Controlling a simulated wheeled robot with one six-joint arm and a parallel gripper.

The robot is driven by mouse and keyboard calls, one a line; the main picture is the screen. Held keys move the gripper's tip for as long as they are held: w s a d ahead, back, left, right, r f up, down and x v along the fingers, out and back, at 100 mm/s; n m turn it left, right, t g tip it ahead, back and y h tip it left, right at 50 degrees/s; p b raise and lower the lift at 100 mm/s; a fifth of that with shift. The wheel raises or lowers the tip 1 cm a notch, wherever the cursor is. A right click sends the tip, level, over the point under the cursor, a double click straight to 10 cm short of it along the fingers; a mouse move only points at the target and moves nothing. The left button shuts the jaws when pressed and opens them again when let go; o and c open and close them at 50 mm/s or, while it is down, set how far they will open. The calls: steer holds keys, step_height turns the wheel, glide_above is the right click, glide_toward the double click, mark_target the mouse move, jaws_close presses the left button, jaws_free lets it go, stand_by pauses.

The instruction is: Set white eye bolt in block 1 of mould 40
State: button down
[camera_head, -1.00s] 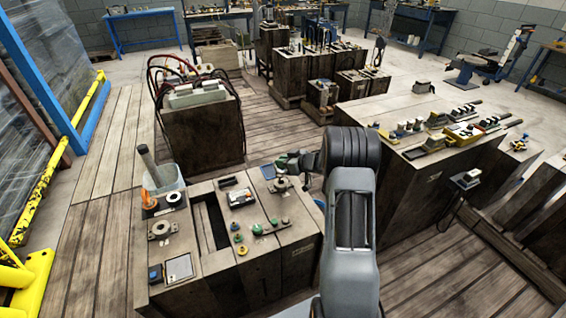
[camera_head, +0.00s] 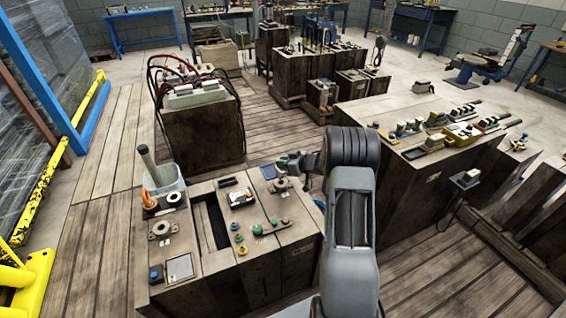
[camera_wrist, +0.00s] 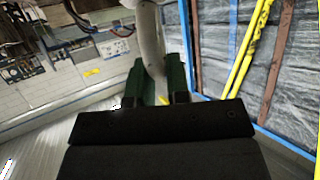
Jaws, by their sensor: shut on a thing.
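In the wrist view my gripper (camera_wrist: 161,78) has its two green fingers closed on a pale, whitish rod-like thing (camera_wrist: 151,40). It runs up out of the top of the picture, so no eye shows; it may be the white eye bolt. In the head view my gripper (camera_head: 283,161) points left, just above the back right of the near mould (camera_head: 262,268), partly behind my arm. A grey round fitting (camera_head: 280,185) sits on that mould just below the gripper. No mould or block number is readable.
A cluttered mould (camera_head: 400,160) stands right; a hosed mould (camera_head: 202,130) stands behind.

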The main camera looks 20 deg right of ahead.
steer(key=shift+f+b, duration=0.3)
steer(key=shift+f, duration=1.05)
stand_by(2.0)
steer(key=c, duration=1)
jaws_free()
steer(key=shift+f, duration=0.1)
steer(key=p+v, duration=0.1)
steer(key=v, duration=1.3)
